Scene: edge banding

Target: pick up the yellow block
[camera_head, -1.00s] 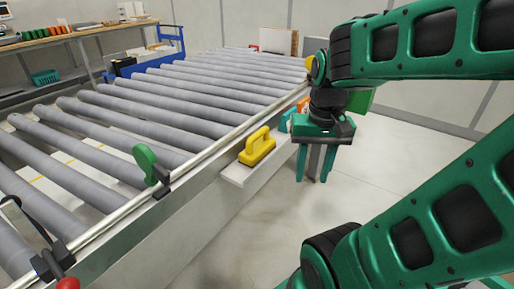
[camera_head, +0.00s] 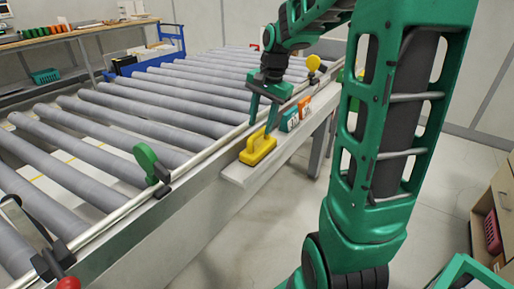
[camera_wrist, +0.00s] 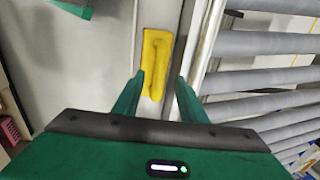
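The yellow block (camera_head: 257,148) has a raised handle and sits on a narrow light ledge (camera_head: 236,173) along the side of the roller conveyor. My gripper (camera_head: 261,124) points down just above and behind the block in the head view, with its fingers apart. In the wrist view the block (camera_wrist: 156,62) lies ahead, roughly in line with the gap between the two green fingertips (camera_wrist: 160,84). The fingers are open. I cannot tell whether either fingertip touches the block.
A teal item (camera_head: 289,120) and an orange item (camera_head: 305,106) stand on the ledge behind the block. The conveyor's side rail (camera_head: 212,152) runs close beside it. A green disc (camera_head: 145,157) is clamped to the rail nearer me.

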